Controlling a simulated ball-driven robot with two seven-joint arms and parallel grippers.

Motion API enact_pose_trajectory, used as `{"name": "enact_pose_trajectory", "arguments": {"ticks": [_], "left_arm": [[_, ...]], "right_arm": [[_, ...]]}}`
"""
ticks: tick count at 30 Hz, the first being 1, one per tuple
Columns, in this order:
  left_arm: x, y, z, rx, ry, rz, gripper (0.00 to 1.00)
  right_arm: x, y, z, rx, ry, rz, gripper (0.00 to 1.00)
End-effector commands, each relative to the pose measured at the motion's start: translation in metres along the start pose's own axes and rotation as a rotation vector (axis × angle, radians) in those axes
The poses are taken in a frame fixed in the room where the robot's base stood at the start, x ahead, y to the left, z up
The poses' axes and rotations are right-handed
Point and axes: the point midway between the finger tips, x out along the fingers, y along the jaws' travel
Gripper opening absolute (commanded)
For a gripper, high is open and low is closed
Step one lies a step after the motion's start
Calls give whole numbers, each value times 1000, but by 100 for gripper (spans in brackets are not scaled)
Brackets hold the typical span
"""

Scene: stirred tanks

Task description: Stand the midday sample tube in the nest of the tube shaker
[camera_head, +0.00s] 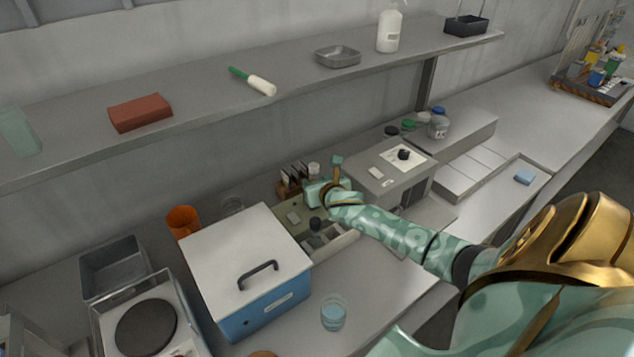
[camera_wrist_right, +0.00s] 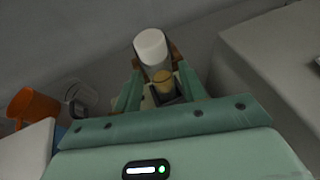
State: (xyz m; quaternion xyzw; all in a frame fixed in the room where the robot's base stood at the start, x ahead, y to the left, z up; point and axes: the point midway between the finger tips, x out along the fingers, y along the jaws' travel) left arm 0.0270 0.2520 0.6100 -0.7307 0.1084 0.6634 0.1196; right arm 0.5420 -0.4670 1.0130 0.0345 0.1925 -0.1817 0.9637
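A wooden rack (camera_head: 284,189) holds several tubes (camera_head: 297,171) with dark and pale caps at the back of the bench. My right gripper (camera_head: 314,190) is just in front of the rack in the head view. I cannot tell which tube is the midday sample. My left gripper is out of view.
A white-lidded blue box (camera_head: 248,262) stands left of the device, with an orange mug (camera_head: 183,221) behind it. A grey instrument (camera_head: 391,178) stands at the right. A glass beaker (camera_head: 334,312) stands near the front. The shelf (camera_head: 205,104) runs above the back of the bench.

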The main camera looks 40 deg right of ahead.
Motion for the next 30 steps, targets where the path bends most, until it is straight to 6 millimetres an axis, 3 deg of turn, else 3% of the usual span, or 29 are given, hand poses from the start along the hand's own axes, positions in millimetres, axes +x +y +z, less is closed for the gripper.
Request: {"name": "enact_pose_trajectory", "arguments": {"ticks": [11,14,24,30], "left_arm": [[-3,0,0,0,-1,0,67],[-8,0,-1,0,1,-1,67],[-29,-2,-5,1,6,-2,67],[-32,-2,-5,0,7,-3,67]], "right_arm": [[-3,0,4,0,0,0,49],[-18,0,4,-2,0,2,49],[-95,0,4,-2,0,1,49],[-118,0,3,0,0,0,49]]}}
